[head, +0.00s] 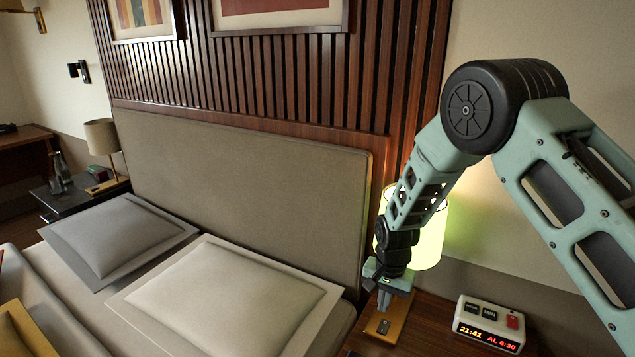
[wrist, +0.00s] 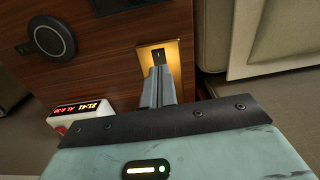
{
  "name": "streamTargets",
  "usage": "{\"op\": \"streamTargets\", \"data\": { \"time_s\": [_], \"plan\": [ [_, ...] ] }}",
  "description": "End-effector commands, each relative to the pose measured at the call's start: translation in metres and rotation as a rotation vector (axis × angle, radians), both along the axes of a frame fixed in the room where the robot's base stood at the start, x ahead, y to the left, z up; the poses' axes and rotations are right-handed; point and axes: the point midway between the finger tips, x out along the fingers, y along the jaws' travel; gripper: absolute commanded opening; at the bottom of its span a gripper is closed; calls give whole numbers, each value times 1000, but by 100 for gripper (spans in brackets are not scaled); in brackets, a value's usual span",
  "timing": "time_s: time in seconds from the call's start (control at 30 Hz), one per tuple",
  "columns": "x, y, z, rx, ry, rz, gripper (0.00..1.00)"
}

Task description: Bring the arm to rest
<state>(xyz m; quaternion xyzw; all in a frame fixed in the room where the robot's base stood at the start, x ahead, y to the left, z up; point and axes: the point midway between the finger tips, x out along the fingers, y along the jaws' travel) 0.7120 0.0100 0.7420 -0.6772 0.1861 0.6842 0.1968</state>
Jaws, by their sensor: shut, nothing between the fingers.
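My arm reaches in from the right in the head view and bends down over the nightstand (head: 418,338). My gripper (head: 384,304) is shut and empty, pointing down over the brass plate (head: 396,326) near the lit lamp. In the wrist view my gripper (wrist: 161,70) has its fingers together, in front of the brass plate (wrist: 181,52) and its small dark switch (wrist: 157,57). The switch (head: 383,326) also shows in the head view, just below the fingertips. I cannot tell whether the fingertips touch it.
The glowing lamp shade (head: 432,235) stands right behind my forearm. An alarm clock (head: 489,325) sits to the right on the nightstand; a dark round disc (wrist: 52,38) lies there too. The bed with pillows (head: 235,300) and its headboard (head: 250,185) are to the left.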

Motion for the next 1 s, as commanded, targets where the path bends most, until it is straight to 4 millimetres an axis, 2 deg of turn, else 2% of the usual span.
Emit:
{"op": "streamTargets", "data": {
  "time_s": [0.03,0.07,0.17,0.3,0.37,0.5,0.63,0.7,0.8,0.9,1.0],
  "plan": [
    [-7,10,20,17,-2,36,0],
    [-12,17,33,27,-3,63,0],
    [-41,42,82,68,-3,192,0],
    [-97,70,148,112,-6,404,0],
    [-123,78,173,122,-10,499,0],
    [-187,85,223,128,-23,728,0],
    [-245,79,256,107,-36,930,0],
    [-271,73,266,88,-41,1024,0],
    [-299,63,275,62,-45,1126,0],
    [-315,56,278,42,-47,1187,0],
    [-321,52,279,33,-47,1214,0]
  ]
}}
